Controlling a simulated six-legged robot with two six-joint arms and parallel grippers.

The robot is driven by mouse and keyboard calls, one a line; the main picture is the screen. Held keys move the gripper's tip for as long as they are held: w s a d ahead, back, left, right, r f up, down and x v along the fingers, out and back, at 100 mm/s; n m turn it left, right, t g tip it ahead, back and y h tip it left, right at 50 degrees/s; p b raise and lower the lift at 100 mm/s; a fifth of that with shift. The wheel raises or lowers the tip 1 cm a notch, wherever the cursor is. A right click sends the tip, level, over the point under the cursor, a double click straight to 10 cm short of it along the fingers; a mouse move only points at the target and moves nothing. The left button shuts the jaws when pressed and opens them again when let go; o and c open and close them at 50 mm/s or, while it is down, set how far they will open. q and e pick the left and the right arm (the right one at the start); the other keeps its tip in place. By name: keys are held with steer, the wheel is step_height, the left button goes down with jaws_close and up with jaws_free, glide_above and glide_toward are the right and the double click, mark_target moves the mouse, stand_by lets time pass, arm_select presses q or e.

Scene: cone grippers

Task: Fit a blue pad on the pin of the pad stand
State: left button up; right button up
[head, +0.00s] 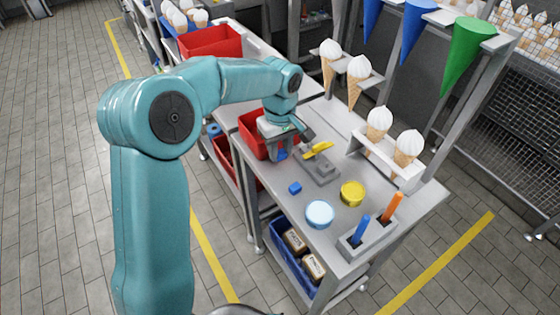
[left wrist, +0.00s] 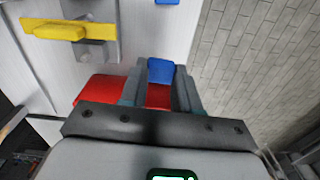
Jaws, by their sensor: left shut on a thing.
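My left gripper (head: 279,156) is shut on a blue pad (left wrist: 160,71), which shows between its two fingers in the left wrist view. In the head view it is beside the red bin, at the left of the grey fixture (head: 321,170) with a yellow piece (head: 318,150) on top. This fixture may be the pad stand; I cannot make out a pin. It also shows at the top left of the left wrist view (left wrist: 97,52). A second blue block (head: 295,188) lies loose on the table. My right gripper is not in view.
The red bin (head: 254,138) is at the table's left side. Cones (head: 379,122) in a rack line the right edge.

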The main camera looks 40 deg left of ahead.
arm_select(q)
step_height(320, 180, up, 14)
steer(key=p, duration=0.1)
step_height(320, 180, up, 5)
steer(key=p, duration=0.5)
glide_above(280, 152)
steer(key=shift+f, duration=0.1)
stand_by(0.3)
stand_by(0.3)
